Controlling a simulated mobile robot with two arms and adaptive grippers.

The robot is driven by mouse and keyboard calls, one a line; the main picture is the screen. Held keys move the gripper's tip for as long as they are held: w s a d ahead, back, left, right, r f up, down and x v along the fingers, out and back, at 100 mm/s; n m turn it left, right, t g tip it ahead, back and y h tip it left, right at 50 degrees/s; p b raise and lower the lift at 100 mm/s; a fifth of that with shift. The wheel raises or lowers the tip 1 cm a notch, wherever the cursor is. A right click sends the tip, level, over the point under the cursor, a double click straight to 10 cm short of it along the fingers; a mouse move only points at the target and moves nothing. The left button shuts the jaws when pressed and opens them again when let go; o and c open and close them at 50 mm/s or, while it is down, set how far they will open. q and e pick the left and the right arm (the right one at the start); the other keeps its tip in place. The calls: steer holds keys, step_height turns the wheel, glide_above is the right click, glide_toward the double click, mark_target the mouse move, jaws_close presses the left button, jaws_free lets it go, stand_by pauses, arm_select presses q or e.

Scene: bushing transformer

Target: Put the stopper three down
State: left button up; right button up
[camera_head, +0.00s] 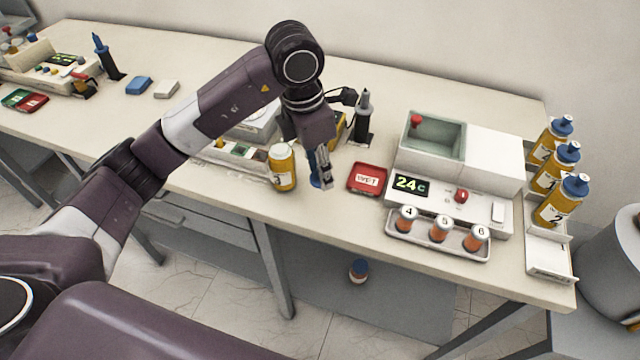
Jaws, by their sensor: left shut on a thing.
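My left gripper (325,183) points down just above the front part of the table and is shut on a small blue stopper (315,181). The stopper is partly hidden by the fingers; I cannot tell whether it touches the tabletop. A yellow bottle marked 3 (282,169) stands upright just left of the gripper, with no blue stopper on its top. My right gripper is not in view.
A red tray (368,179) lies close to the right of the gripper. Beyond it are a bath unit (470,160) showing 24 and a vial tray (402,235). Stoppered yellow bottles (565,200) stand at the right end. A dark tool stand (363,123) is behind the gripper.

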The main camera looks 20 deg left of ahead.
mark_target(317, 181)
arm_select(q)
step_height(317, 181, down, 2)
steer(key=shift+a+f, duration=0.1)
step_height(317, 181, down, 4)
steer(key=shift+r+p, duration=0.25)
steer(key=shift+p, duration=0.2)
steer(key=shift+f, duration=0.25)
steer(key=o, duration=0.4)
steer(key=shift+f, duration=0.15)
steer(key=o, duration=0.4)
steer(key=shift+o, duration=0.2)
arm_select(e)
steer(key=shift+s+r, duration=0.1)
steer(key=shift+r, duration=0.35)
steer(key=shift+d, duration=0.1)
